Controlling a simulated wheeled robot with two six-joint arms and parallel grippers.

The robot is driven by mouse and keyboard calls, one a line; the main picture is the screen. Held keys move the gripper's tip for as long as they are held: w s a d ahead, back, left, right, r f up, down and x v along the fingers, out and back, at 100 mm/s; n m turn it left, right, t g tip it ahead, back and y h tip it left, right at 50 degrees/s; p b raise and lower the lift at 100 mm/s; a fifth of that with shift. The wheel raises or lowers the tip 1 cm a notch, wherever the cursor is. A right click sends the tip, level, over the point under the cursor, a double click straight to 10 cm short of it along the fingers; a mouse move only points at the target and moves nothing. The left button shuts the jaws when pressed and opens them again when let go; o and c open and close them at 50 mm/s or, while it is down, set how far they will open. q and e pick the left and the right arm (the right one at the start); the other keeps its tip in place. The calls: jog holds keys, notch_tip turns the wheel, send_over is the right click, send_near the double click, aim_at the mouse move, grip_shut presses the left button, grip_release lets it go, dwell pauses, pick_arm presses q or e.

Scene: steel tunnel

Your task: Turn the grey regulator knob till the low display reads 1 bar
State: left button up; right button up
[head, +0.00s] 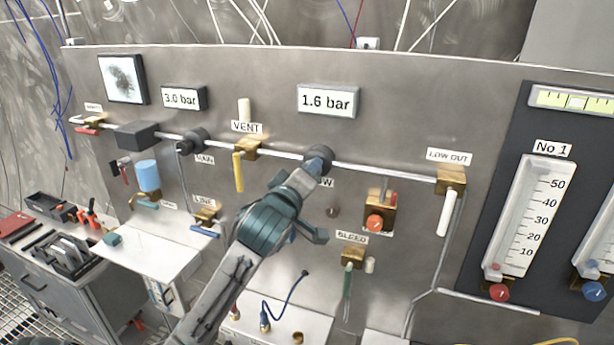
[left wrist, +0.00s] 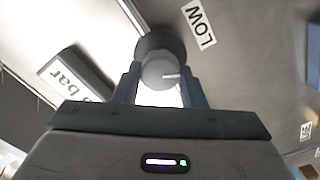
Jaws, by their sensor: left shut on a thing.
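The low display (head: 327,100) on the steel panel reads 1.6 bar. The grey regulator knob (left wrist: 160,72) sits between the two fingers of my left gripper (left wrist: 160,90) in the left wrist view, beside the LOW label (left wrist: 199,25). The knob has a short pale mark on its face, pointing right in that view. In the head view my left gripper (head: 306,180) reaches up from below to the dark regulator body (head: 319,158) on the pipe and partly covers the label. The gripper is shut on the knob. My right gripper is not in view.
Another display (head: 183,98) reads 3.0 bar. A yellow VENT lever (head: 238,171) hangs left of my gripper. An orange-red knob (head: 375,222) and a green BLEED lever (head: 347,282) are right and below. A white LOW OUT lever (head: 447,212) hangs further right.

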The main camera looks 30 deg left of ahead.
pick_arm(q)
jog(key=shift+n, duration=0.5)
jog(key=o, duration=1)
jog(key=shift+w, duration=0.1)
jog(key=shift+f, duration=0.1)
